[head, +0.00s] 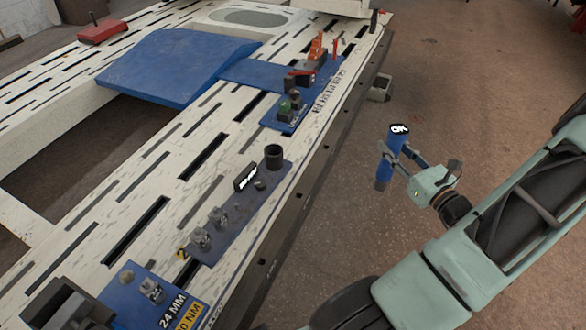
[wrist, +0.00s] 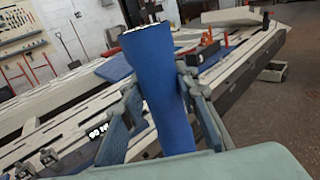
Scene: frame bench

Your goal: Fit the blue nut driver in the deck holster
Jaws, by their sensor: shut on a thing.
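The blue nut driver (head: 387,165) is held upright in my gripper (head: 400,158), off the right edge of the bench, over the floor. It fills the middle of the wrist view (wrist: 162,95), with a finger on each side. The deck holster looks to be the dark round cup (head: 274,155) on a blue plate (head: 233,212) near the bench's right edge. The cup stands apart from the driver, to its left. I cannot see into the bottom of the cup.
The bench deck (head: 150,190) is slotted. Metal fittings (head: 208,230) stand on the same plate. The floor (head: 350,220) between the bench and my arm is clear.

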